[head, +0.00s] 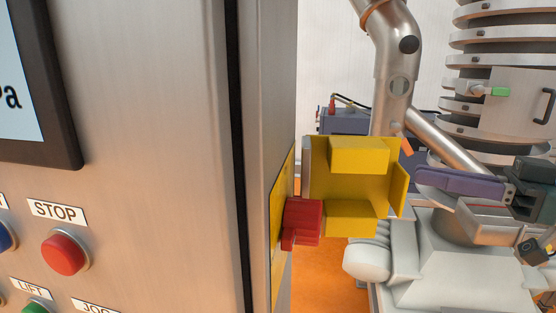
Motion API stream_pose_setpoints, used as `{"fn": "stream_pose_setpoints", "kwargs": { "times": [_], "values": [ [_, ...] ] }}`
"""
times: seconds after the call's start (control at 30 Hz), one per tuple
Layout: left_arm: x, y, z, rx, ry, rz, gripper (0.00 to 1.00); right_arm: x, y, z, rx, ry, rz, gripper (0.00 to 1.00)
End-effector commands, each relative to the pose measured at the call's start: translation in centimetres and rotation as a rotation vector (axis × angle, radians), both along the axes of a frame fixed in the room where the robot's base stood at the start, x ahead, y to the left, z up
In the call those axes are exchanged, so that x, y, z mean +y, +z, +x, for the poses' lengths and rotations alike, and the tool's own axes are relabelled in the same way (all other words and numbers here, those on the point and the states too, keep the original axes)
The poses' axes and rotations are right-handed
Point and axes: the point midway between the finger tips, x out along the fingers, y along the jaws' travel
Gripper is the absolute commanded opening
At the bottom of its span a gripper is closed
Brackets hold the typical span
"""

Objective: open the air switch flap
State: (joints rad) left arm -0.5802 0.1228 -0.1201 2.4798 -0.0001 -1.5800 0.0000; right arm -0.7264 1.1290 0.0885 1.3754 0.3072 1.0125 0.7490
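The yellow air switch flap (331,185) stands out from the side of the steel cabinet, its hollow inner side facing me. The red switch handle (302,222) sticks out from a yellow plate (279,222) on that side, uncovered, to the left of the flap. My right gripper (425,181) comes in from the right, with a purple finger level with the flap and pointing at its right edge. A small gap shows between fingertip and flap. The finger spacing is unclear from this side-on angle. My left gripper is out of view.
The steel cabinet (160,120) fills the left, with a screen (25,100) and a red STOP button (64,252) on its front. Behind the flap are a metal pipe (398,60), a ribbed steel column (500,45) and a blue-grey box (343,122). The floor (330,285) is orange.

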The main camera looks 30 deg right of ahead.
Motion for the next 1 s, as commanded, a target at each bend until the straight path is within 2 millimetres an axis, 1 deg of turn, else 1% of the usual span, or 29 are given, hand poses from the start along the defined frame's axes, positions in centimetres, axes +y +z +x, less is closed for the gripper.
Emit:
{"fn": "stream_pose_setpoints", "kwargs": {
  "times": [0.03, 0.07, 0.1, 0.17, 0.2, 0.3, 0.4, 0.53, 0.63, 0.77, 1.0],
  "values": [
    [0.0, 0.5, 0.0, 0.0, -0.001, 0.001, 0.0, 0.1, 0.0, -0.7, 0.045, -0.01, 0.081, 0.06],
    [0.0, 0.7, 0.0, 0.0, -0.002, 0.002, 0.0, 0.1, -0.1, -1.2, 0.08, -0.017, 0.148, 0.02],
    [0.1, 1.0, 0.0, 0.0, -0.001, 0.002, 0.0, 0.1, -0.2, -2.0, 0.135, -0.029, 0.256, 0.0],
    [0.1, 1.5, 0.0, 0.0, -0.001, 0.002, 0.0, 0.1, -0.2, -3.3, 0.224, -0.05, 0.443, 0.0],
    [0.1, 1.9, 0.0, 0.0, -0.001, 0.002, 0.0, 0.1, -0.3, -4.3, 0.286, -0.064, 0.574, 0.0],
    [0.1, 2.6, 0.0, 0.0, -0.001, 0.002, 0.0, -0.1, -0.3, -6.5, 0.418, -0.1, 0.886, 0.0],
    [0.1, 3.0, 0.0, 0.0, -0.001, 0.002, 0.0, -0.4, -0.2, -8.3, 0.517, -0.126, 1.14, 0.0],
    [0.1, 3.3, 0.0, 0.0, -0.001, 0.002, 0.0, -0.5, -0.1, -9.6, 0.585, -0.142, 1.337, 0.0],
    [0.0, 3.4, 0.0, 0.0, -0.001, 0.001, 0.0, -0.5, 0.0, -9.6, 0.602, -0.143, 1.392, 0.0],
    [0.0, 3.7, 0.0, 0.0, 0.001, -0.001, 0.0, -0.1, 0.1, -8.2, 0.6, -0.139, 1.396, 0.0],
    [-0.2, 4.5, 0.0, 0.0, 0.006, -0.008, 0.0, 1.4, 0.2, -3.6, 0.597, -0.139, 1.393, 0.0]
  ]
}}
